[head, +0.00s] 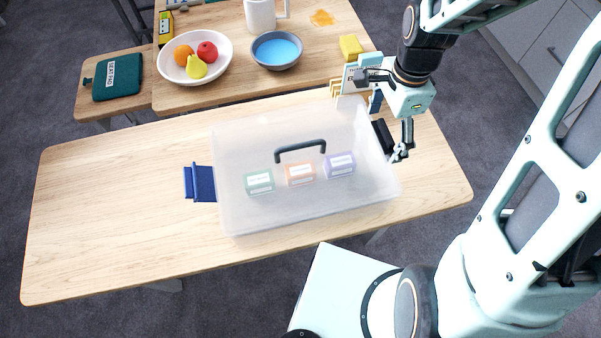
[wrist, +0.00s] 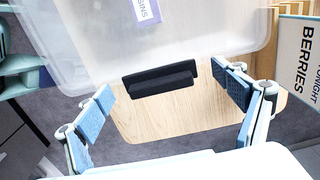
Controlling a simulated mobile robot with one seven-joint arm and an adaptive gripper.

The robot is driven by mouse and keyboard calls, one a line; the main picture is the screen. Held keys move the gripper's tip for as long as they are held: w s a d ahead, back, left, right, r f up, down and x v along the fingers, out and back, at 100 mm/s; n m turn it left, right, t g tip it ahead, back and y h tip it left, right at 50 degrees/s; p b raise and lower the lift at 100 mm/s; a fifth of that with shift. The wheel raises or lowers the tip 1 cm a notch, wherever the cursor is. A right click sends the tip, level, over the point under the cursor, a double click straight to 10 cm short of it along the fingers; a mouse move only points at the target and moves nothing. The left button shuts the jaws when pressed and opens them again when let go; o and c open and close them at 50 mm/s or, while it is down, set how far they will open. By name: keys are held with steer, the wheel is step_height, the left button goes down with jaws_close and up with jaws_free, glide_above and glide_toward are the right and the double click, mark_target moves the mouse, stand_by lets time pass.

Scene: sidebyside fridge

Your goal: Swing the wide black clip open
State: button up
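A clear, frosted lidded box (head: 240,205) with a dark carry handle (head: 300,147) stands on the wooden table. The wide black clip (head: 382,136) is on its right side. In the wrist view the black clip (wrist: 158,79) lies at the box's edge, with a ledge along it; I cannot tell how far it is swung. A blue clip (head: 200,183) sticks out from the box's left side. My gripper (head: 390,126) is at the box's right side. In the wrist view my gripper (wrist: 165,100) is open and empty, its blue-padded fingers apart on either side of the black clip.
Three small labelled boxes, green (head: 260,182), orange (head: 300,174) and purple (head: 340,165), show through the clear box. A sign reading "BERRIES" (wrist: 298,62) stands close to my right finger. A fruit bowl (head: 168,70) and blue bowl (head: 277,66) are behind. The table's left is clear.

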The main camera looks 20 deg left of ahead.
mark_target(385, 131)
steer(key=shift+r, duration=0.1)
step_height(385, 131, up, 7)
steer(key=p, duration=0.5)
stand_by(0.7)
